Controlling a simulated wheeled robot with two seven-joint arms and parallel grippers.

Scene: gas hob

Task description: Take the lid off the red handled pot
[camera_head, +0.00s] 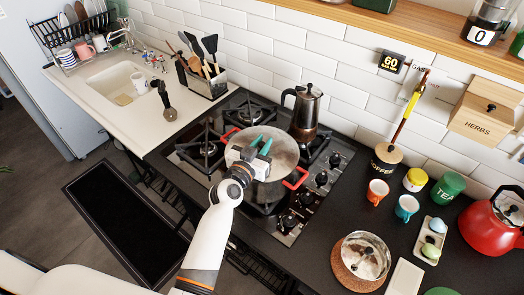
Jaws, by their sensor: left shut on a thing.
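The pot with red handles (297,180) stands on the middle of the gas hob. Its round, shiny lid (283,146) covers the top. My left gripper (262,145) reaches in from the bottom of the view, with its teal fingertips over the middle of the lid. It is shut on the lid's knob, which the fingers hide. I cannot tell whether the lid rests on the rim or is slightly raised. My right gripper is not in view.
A moka pot (304,112) stands close behind the pot. Utensils in a dark holder (207,85) stand at the back left. A shiny round metal dish (366,255) sits on a cork mat, near cups (407,207) and a red kettle (490,222).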

